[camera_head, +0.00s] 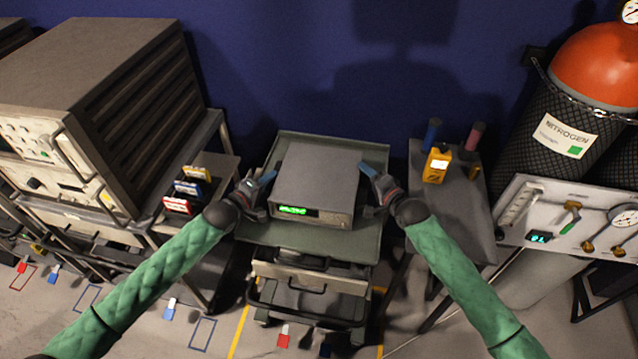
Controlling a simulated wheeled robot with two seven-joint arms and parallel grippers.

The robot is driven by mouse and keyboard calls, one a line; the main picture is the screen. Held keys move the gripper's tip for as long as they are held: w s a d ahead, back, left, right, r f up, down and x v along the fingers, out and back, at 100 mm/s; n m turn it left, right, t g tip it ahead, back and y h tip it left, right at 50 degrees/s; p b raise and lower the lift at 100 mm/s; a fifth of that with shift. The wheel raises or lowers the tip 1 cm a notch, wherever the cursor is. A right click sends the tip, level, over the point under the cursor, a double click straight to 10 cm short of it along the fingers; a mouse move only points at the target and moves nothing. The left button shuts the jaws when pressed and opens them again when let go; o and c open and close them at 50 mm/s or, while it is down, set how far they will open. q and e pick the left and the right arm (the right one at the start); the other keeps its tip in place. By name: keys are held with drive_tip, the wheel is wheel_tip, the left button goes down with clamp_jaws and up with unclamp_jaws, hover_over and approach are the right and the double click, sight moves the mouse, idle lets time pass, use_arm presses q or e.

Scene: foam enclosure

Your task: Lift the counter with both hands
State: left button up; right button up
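The counter (318,172) is a grey box with a green lit display on its front face. It sits on the green-grey top of a cart (362,238) in the middle of the head view. My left gripper (262,187) is at the counter's left side, with its blue-grey fingertips close to that side. My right gripper (373,178) is at the counter's right side, with its fingers close to the upper right edge. I cannot tell whether either gripper touches the counter. The finger gaps are too small to make out.
A large rack instrument (95,100) stands at the left, with small coloured meters (190,188) on a shelf beside it. At the right, a side table (455,205) holds a yellow meter (437,163). A nitrogen cylinder (570,130) and gauge panel (570,220) stand further right.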

use_arm(q)
clamp_jaws()
use_arm(e)
clamp_jaws()
use_arm(q)
drive_tip(key=shift+w+r, duration=0.1)
drive_tip(key=shift+r, duration=0.1)
use_arm(e)
drive_tip(key=shift+w+r, duration=0.1)
drive_tip(key=shift+r, duration=0.15)
use_arm(q)
drive_tip(key=shift+r, duration=0.1)
use_arm(e)
drive_tip(key=shift+r, duration=0.1)
